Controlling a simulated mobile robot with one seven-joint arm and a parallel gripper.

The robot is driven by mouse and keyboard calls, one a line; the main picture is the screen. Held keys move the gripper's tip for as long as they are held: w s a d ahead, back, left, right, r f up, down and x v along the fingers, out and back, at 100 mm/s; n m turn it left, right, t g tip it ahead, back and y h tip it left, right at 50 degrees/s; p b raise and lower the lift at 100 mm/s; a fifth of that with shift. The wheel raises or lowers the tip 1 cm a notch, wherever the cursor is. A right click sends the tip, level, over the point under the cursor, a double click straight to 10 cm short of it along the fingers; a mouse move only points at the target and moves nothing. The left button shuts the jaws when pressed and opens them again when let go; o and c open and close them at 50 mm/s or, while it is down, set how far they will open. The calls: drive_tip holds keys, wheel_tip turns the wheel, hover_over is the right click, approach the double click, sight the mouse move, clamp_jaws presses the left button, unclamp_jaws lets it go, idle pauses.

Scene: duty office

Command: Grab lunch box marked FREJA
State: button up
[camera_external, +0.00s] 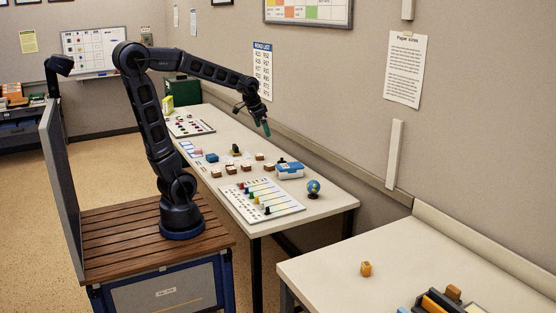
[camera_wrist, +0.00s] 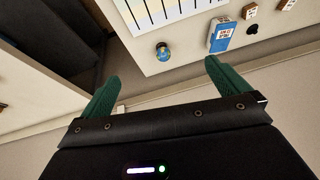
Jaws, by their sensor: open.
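A blue box with a white part (camera_external: 290,170) lies on the long table (camera_external: 338,194) near the wall. It looks like a lunch box and also shows in the wrist view (camera_wrist: 221,34), with a small white label bearing red marks. The name on it is too small to read, so I cannot tell if it says FREJA. My gripper (camera_external: 266,127) is in the air above the table's wall side, behind and above this box in the external view. In the wrist view its green fingers (camera_wrist: 160,72) are spread apart with nothing between them.
A small globe (camera_external: 313,186) stands right of the box. A white board with coloured pieces (camera_external: 262,199) lies in front. Several small brown-and-white blocks and a smaller blue item (camera_external: 206,157) lie to the left. A nearer table (camera_external: 330,265) stands at the right.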

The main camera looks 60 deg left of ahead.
drive_tip(key=w+a+f, duration=0.2)
drive_tip(key=w+a, duration=0.1)
drive_tip(key=w, duration=0.2)
drive_tip(key=w+a+f, duration=0.3)
drive_tip(key=w, duration=0.3)
drive_tip(key=m+h, duration=0.1)
approach(290, 165)
drive_tip(key=shift+w+a+f, duration=0.25)
drive_tip(key=shift+w+f, duration=0.1)
drive_tip(key=shift+f, duration=0.05)
drive_tip(key=shift+w+a+f, duration=0.15)
drive_tip(key=shift+f, duration=0.3)
drive_tip(key=x, duration=0.5)
drive_tip(key=shift+s+d+x, duration=0.1)
drive_tip(key=shift+d+x, duration=0.05)
drive_tip(key=shift+x, duration=0.7)
drive_tip(key=shift+s+d+x, duration=0.1)
drive_tip(key=shift+d+x, duration=0.05)
drive_tip(key=shift+x, duration=0.75)
drive_tip(key=shift+s+d+x, duration=0.1)
drive_tip(key=shift+d+x, duration=0.05)
drive_tip(key=shift+x, duration=0.7)
drive_tip(key=shift+f, duration=0.1)
drive_tip(key=c, duration=1.1)
drive_tip(key=shift+c, duration=0.2)
